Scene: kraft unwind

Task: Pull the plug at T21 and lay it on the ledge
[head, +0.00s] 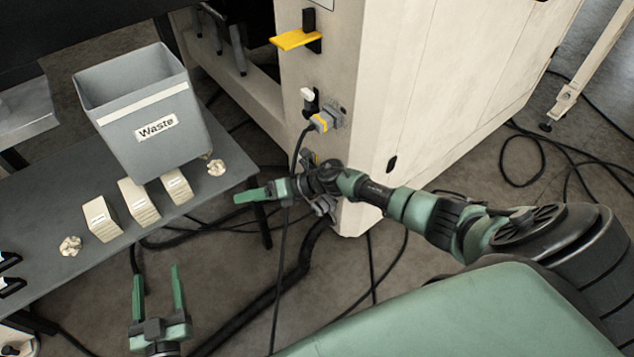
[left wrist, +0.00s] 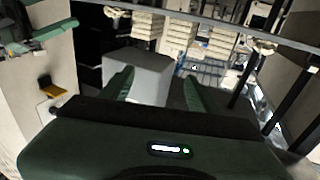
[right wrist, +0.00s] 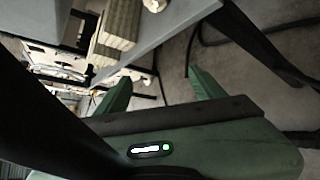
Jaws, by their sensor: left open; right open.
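A grey plug with a yellow band (head: 322,122) sits in a socket on the cream machine's end face, its dark cable hanging down. Another fitting below it is partly hidden by my right arm. No T21 label is readable. My right gripper (head: 255,193) is open and empty, below and left of the plug, pointing left. My left gripper (head: 157,290) is open and empty in front of the bench, apart from the plug.
A grey Waste bin (head: 150,90) stands on the grey bench (head: 40,270) at left, with several stacks of cards (head: 139,203) and crumpled paper (head: 70,246). Cables (head: 285,270) hang and lie across the floor below the machine. Open floor (head: 230,290) shows between my grippers.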

